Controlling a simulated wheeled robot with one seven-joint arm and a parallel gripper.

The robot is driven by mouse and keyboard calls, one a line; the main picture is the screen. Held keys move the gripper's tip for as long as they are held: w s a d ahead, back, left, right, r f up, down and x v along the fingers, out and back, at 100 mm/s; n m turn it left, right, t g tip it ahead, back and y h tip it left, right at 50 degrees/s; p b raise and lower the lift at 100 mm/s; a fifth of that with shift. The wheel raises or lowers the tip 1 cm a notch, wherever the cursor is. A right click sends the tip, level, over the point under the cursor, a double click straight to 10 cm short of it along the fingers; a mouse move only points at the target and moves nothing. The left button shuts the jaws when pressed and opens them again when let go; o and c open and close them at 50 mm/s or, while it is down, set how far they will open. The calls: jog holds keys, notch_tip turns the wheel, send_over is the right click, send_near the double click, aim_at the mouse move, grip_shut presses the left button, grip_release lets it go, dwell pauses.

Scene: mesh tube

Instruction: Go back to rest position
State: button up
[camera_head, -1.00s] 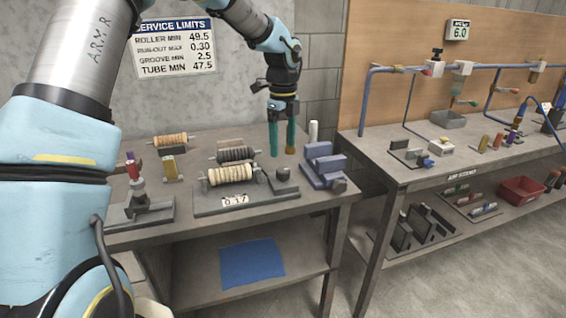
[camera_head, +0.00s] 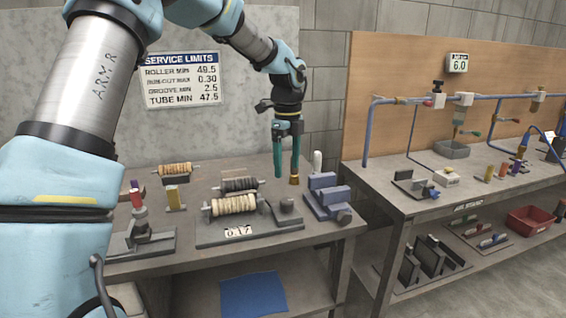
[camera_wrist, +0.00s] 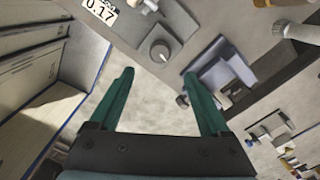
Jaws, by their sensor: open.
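My gripper (camera_head: 286,178) hangs above the back right part of the left bench, with its two green fingers pointing down. The fingers are apart, and nothing is between them in the wrist view (camera_wrist: 155,95). A small brass-coloured piece shows at the tip of the right finger in the head view; I cannot tell whether it is part of the finger or stands behind it. My arm reaches in from the upper left.
The left bench (camera_head: 160,222) holds a cream roller (camera_head: 232,205) on a stand with a 0.17 display, a dark roller (camera_head: 240,184), an orange roller (camera_head: 176,169) and a purple block fixture (camera_head: 327,196). A white cylinder (camera_head: 317,162) stands behind. The right bench (camera_head: 400,197) carries blue piping.

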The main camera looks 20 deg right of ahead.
jog(key=s+a+f+n, duration=0.2)
jog(key=a+n, duration=1.4)
jog(key=a, duration=0.7)
jog(key=s+a+f+n+t, duration=0.1)
jog(key=s+a+f+n, duration=0.1)
jog(key=s+a+n, duration=0.6)
jog(key=a+n, duration=0.5)
jog(key=shift+s+a+t, duration=0.25)
jog(key=shift+a+t, duration=0.05)
